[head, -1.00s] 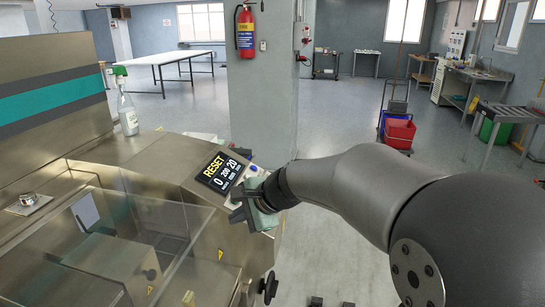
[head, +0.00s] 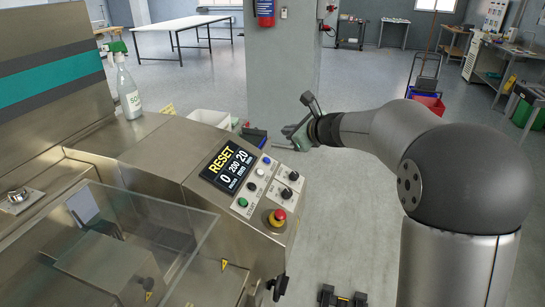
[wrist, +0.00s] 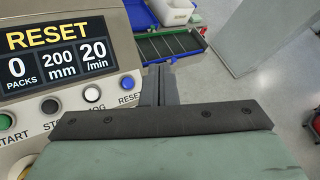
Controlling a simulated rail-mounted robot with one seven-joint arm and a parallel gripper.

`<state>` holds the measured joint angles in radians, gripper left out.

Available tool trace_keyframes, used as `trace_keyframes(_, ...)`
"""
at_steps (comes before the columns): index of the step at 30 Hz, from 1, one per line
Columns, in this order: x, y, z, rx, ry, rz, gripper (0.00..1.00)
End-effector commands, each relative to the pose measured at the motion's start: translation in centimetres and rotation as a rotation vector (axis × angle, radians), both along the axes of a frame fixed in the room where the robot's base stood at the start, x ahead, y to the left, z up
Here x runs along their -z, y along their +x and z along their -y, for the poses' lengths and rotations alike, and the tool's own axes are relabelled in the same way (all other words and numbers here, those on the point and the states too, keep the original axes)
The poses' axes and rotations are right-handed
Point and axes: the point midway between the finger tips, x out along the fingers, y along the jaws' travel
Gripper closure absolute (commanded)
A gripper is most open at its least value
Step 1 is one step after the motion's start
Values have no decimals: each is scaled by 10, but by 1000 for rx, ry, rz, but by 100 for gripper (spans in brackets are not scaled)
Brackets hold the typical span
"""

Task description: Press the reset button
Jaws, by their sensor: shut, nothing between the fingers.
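The reset button (wrist: 127,83) is a round blue button at the right end of the button row in the wrist view, labelled RESET. In the head view the blue button (head: 267,160) sits at the far end of the row on the sloping control panel (head: 228,190). My gripper (wrist: 159,72) is shut and empty. In the wrist view its fingers are just right of the reset button, past the panel's edge. In the head view my gripper (head: 272,146) is beyond the panel's far right end, apart from the button as far as I can tell.
The display (head: 230,165) reads RESET, 0, 200 and 20. A green start button (head: 242,201), black knobs (head: 286,192) and a red emergency stop (head: 278,216) share the panel. A spray bottle (head: 128,88) stands on the machine. An open compartmented case (wrist: 170,45) lies beyond the panel.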

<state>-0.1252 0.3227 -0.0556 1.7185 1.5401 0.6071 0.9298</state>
Motion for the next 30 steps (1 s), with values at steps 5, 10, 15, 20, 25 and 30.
trace_keyframes(5,0,0,0,0,-1,0,100)
trace_keyframes(10,5,0,-2,-1,-2,0,100)
trace_keyframes(15,18,1,-8,-1,-1,-1,100)
trace_keyframes(20,38,3,-17,-3,-2,-1,100)
trace_keyframes(25,60,5,-28,-3,-3,0,100)
trace_keyframes(30,76,7,-37,-2,-2,1,100)
